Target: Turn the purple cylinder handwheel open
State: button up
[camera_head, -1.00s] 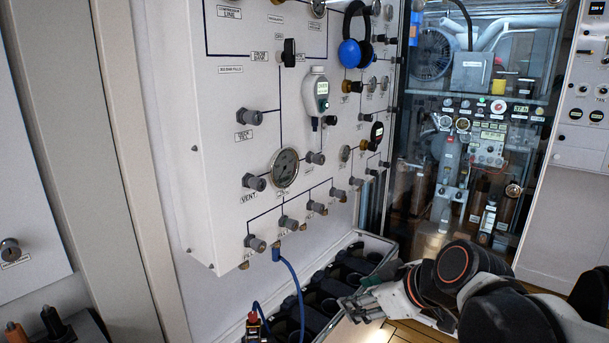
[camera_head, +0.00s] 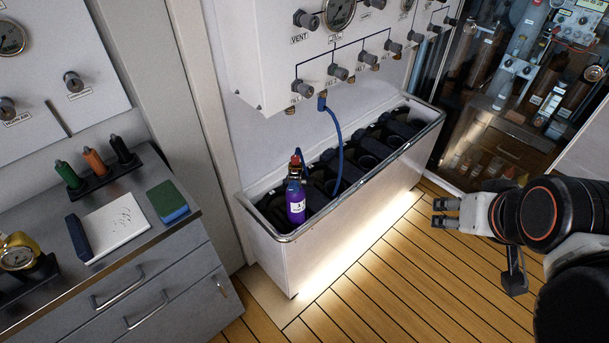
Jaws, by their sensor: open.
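The purple cylinder (camera_head: 295,203) stands upright in the near left end of a long white rack. Its valve and handwheel (camera_head: 296,162) are at its top, small, dark and red; the wheel's setting is too small to tell. A blue hose (camera_head: 338,140) runs from the panel's lower fitting down into the rack near the cylinder. My gripper (camera_head: 437,213) is at the right, open and empty, its fingers pointing left. In the picture it is well to the right of the cylinder and apart from it, in front of the rack's right end.
The rack (camera_head: 345,213) has several empty dark slots right of the cylinder. The fill panel (camera_head: 262,60) overhangs it. A grey cabinet (camera_head: 150,270) with pens and a notepad stands left. A glass cabinet (camera_head: 500,110) is at back right. Wooden floor (camera_head: 400,290) in front is clear.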

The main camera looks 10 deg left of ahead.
aim_at(310, 181)
jog(key=l+u, duration=0.7)
jog(key=u, duration=0.15)
jog(key=l+u, duration=0.4)
jog(key=i+u, duration=0.1)
jog(key=u, duration=0.35)
jog(key=i+u, duration=0.1)
jog(key=u, duration=0.35)
jog(key=i+j, duration=0.15)
